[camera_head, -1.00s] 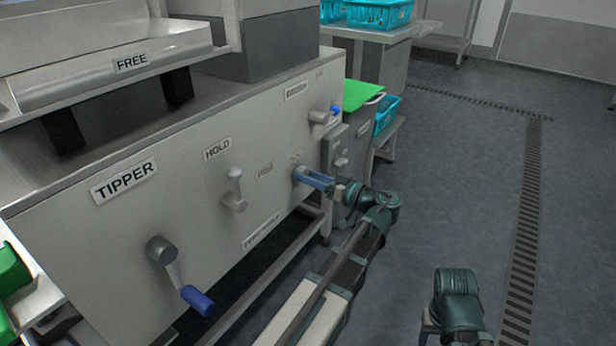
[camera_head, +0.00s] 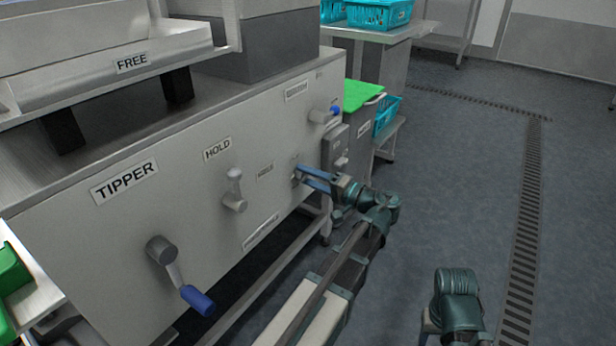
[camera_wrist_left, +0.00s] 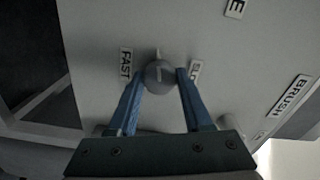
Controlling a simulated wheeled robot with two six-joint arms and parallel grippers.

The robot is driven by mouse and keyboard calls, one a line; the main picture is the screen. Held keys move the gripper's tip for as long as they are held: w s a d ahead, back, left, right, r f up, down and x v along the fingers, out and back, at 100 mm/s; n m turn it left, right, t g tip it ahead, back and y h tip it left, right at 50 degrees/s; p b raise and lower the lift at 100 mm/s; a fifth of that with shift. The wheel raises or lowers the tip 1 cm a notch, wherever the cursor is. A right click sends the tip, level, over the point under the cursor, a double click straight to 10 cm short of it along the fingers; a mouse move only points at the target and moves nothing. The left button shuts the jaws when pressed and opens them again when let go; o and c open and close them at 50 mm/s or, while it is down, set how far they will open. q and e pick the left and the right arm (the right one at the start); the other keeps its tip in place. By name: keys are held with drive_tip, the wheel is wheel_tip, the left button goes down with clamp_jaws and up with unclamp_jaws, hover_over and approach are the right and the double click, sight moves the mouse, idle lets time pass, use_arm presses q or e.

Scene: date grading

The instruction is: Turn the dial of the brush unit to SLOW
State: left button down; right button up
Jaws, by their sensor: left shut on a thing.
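The dial (camera_wrist_left: 160,76) of the brush unit is a round grey knob on the steel front panel, with a short pale line on its face. My left gripper (camera_head: 299,177) has its blue fingers closed on the dial's two sides; the wrist view shows the fingertips (camera_wrist_left: 161,78) touching it left and right. A FAST label (camera_wrist_left: 126,63) is left of the dial in that view. Another label (camera_wrist_left: 196,70), partly hidden by the right finger, is on the other side; only its first letters show. The head view hardly shows the dial behind the fingers.
A BRUSH label (camera_wrist_left: 289,95) is on the panel. Left along the panel are a grey lever (camera_head: 235,190) under HOLD and a crank with a blue handle (camera_head: 197,299). A control box (camera_head: 335,150) is close right of my gripper. Open floor (camera_head: 460,190) lies right.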

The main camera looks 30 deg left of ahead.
use_arm(q)
drive_tip(key=m, duration=0.5)
drive_tip(key=shift+m, duration=0.3)
drive_tip(key=m, duration=0.5)
drive_tip(key=shift+m, duration=5.2)
drive_tip(key=shift+c, duration=1.6)
unclamp_jaws()
drive_tip(key=shift+d, duration=0.1)
drive_tip(key=s+d, duration=0.1)
drive_tip(key=d, duration=1.2)
drive_tip(key=shift+d, duration=0.3)
